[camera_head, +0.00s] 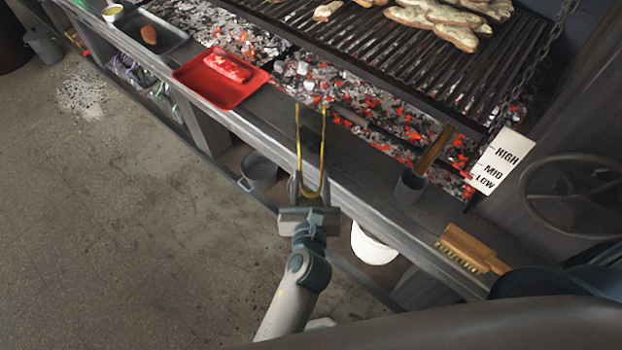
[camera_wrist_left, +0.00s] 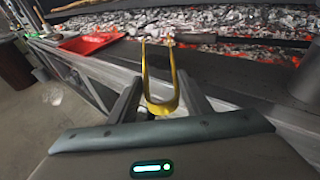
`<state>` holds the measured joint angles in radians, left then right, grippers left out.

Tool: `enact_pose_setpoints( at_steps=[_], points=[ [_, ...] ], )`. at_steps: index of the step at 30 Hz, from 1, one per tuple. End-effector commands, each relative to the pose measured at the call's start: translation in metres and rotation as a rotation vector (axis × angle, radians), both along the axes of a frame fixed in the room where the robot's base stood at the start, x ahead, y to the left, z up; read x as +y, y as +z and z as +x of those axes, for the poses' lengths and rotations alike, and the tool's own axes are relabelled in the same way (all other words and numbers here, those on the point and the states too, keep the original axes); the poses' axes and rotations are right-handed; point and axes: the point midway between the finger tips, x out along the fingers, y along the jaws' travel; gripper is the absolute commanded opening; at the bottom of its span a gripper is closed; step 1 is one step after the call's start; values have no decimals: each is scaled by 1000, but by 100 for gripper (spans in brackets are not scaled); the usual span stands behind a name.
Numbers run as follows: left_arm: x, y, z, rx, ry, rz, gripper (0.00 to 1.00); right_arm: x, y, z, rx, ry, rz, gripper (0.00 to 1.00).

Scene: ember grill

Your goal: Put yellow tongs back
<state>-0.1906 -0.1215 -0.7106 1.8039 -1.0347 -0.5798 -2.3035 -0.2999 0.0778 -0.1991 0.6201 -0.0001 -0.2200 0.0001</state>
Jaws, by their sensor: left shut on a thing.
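The yellow tongs (camera_head: 299,145) are a thin U-shaped pair, with the bend at my left gripper (camera_head: 311,187) and the two arms pointing away toward the grill. My left gripper is shut on the tongs near their bend, over the front edge of the counter. The left wrist view shows the tongs' yellow bend (camera_wrist_left: 161,106) between the two fingers of my left gripper (camera_wrist_left: 160,95). The tips reach toward the coals; I cannot tell whether they touch anything. My right gripper is in neither view.
A red tray (camera_head: 215,90) with red meat sits left on the counter (camera_head: 345,172). Glowing coals (camera_head: 385,130) lie behind, under the grate (camera_head: 390,60). Buckets (camera_head: 373,246) stand below.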

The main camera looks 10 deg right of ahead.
Motion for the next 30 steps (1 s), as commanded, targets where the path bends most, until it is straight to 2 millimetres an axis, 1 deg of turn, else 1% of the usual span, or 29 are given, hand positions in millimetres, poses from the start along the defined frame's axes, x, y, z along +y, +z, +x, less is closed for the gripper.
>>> enact_pose_setpoints(
  at_steps=[1,6,18,19,22,23,26,27,28,29,30],
  points=[
    [0,-5,0,-1,0,1,36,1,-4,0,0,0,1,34],
    [0,-11,0,-1,0,-1,36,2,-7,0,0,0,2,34],
    [0,-13,0,-1,0,-1,36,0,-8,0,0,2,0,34],
    [0,-13,0,-1,0,-1,43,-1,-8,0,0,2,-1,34],
    [0,-13,0,-1,0,-1,43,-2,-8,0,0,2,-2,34],
    [0,-13,0,-1,0,-1,38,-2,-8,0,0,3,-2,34],
    [0,-13,0,-1,0,-1,38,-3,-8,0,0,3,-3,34],
    [0,-13,0,-1,0,-1,54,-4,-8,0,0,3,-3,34],
    [0,-13,0,-1,0,-1,62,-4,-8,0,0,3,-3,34],
    [0,-13,0,-1,0,-1,67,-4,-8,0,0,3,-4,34],
    [0,-13,0,-1,0,-1,67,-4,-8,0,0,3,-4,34]
  ],
)
